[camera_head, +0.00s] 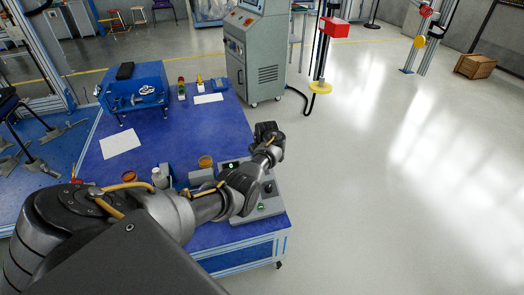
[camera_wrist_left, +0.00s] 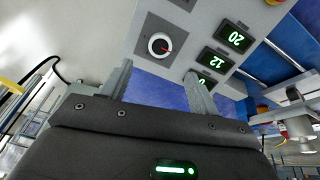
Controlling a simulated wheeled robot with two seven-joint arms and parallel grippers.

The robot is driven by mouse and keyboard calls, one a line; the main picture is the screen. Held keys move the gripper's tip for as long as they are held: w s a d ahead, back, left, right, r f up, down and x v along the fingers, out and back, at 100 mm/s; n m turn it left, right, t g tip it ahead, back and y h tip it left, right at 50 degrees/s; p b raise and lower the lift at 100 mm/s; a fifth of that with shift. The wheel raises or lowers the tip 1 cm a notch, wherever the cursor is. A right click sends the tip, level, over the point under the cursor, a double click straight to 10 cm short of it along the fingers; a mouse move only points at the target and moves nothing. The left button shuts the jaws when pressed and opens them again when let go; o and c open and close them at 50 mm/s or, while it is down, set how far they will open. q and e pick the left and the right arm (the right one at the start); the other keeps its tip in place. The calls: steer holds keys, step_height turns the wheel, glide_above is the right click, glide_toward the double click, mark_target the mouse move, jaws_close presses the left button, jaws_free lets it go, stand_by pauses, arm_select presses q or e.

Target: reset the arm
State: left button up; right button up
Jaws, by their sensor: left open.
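My left arm reaches in from the left across the blue table (camera_head: 180,135) in the head view. My left gripper (camera_head: 268,132) is over the table's right edge, above and beyond a grey control box (camera_head: 268,208). In the left wrist view the gripper (camera_wrist_left: 158,72) is open, with nothing between its two fingers. That view shows the control box's panel (camera_wrist_left: 193,32) past the fingertips. The panel has a round dial (camera_wrist_left: 159,44) with a red pointer and green-lit displays (camera_wrist_left: 236,38), two reading 20 and 12. My arm hides part of the box in the head view.
A blue machine (camera_head: 134,90), white papers (camera_head: 120,143), small bottles and an orange-brown jar (camera_head: 205,161) are on the table. A grey cabinet (camera_head: 257,50) stands behind it. The floor to the right is clear up to a wooden crate (camera_head: 475,66).

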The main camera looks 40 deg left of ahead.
arm_select(q)
steer(key=shift+s+d+r, duration=0.1)
steer(key=shift+d+r, duration=0.1)
steer(key=shift+r, duration=0.25)
steer(key=shift+f, duration=0.1)
